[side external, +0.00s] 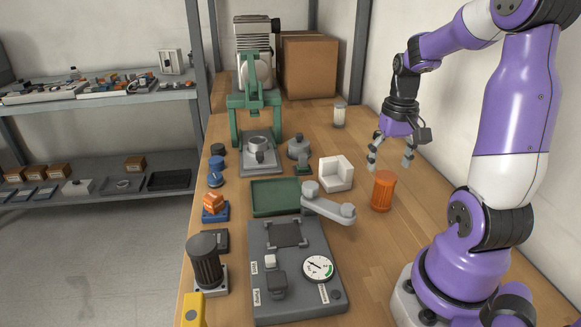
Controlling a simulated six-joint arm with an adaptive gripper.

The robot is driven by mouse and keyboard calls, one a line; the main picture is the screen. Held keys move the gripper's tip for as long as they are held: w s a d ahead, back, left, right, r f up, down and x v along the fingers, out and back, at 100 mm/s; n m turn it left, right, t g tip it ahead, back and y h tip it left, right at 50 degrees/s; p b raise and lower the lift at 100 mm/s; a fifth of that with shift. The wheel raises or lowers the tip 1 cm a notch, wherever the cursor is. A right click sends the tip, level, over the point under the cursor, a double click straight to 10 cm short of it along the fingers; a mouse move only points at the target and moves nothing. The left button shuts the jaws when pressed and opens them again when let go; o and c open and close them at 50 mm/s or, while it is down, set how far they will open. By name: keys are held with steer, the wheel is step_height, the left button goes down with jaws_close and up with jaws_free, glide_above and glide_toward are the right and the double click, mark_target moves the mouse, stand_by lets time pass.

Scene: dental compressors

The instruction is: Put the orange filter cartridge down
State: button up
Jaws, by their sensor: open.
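The orange filter cartridge (383,191) stands upright on the wooden table, right of the grey crank-shaped part. My gripper (391,166) is open and empty. In the picture its fingertips are just above the cartridge's top, and they appear apart from it. How far the gripper is in front of or behind the cartridge is hard to tell from this single view.
A grey plate with a gauge (319,267) lies at the front. The grey crank-shaped part (328,205), a white corner block (336,174) and a green tray (262,197) are left of the cartridge. A white cylinder (339,116) stands behind. Bare table (385,245) lies in front.

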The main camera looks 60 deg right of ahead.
step_height(320, 180, up, 5)
steer(key=shift+f, duration=0.2)
steer(key=w+a+r+n+t, duration=0.1)
steer(key=a+n, duration=0.3)
steer(key=a, duration=0.6)
steer(key=w+a+r+n+t, duration=0.1)
steer(key=a+n+t, duration=0.3)
steer(key=a, duration=0.6)
steer(key=shift+w+r+n+t, duration=0.3)
steer(key=shift+w+r+n, duration=0.1)
steer(key=shift+r+n, duration=0.15)
